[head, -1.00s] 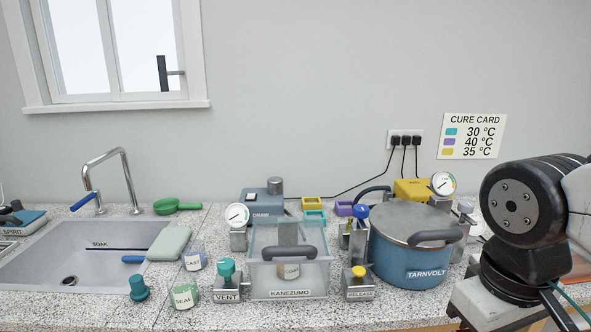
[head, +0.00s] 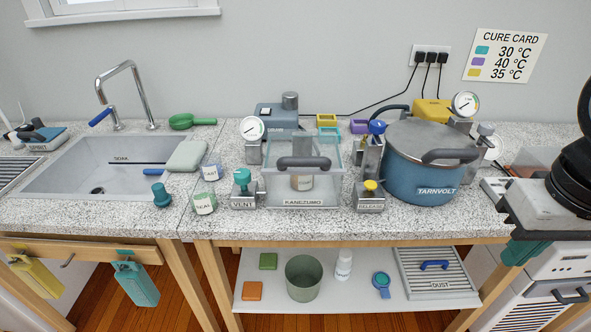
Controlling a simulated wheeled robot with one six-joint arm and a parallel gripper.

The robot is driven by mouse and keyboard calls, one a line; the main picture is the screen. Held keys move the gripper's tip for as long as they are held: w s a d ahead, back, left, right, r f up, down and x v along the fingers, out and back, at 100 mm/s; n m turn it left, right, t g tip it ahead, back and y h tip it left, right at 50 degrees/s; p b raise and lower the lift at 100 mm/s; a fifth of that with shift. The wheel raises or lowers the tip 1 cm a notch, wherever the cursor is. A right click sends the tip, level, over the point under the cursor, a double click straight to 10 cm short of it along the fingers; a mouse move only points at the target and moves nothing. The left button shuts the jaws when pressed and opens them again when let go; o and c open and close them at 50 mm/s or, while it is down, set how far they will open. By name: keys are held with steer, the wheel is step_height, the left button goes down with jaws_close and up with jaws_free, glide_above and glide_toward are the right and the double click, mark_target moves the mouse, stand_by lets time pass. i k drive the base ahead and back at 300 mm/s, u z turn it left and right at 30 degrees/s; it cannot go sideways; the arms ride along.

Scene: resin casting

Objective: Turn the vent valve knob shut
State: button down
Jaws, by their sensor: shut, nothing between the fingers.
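The vent valve knob (head: 242,177) is teal and sits on top of a small metal block labelled VENT (head: 243,203). It stands on the speckled counter, just left of the clear box labelled KANEZUMO (head: 298,203). I cannot tell from its look how far the knob is turned. Nothing touches it. My gripper does not show; only dark and grey parts of my arm and body appear at the right edge, well away from the knob.
Two cups (head: 204,203) and a loose teal stopper (head: 161,195) stand left of the valve. A gauge (head: 252,128) rises behind it. A yellow-knobbed release valve (head: 370,195) and a blue pot (head: 425,180) are to the right. The counter front (head: 300,226) is clear.

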mark_target(242, 176)
steer(key=u, duration=0.3)
steer(key=k, duration=0.5)
steer(key=u, duration=1)
steer(key=i, duration=0.9)
steer(key=z, duration=0.6)
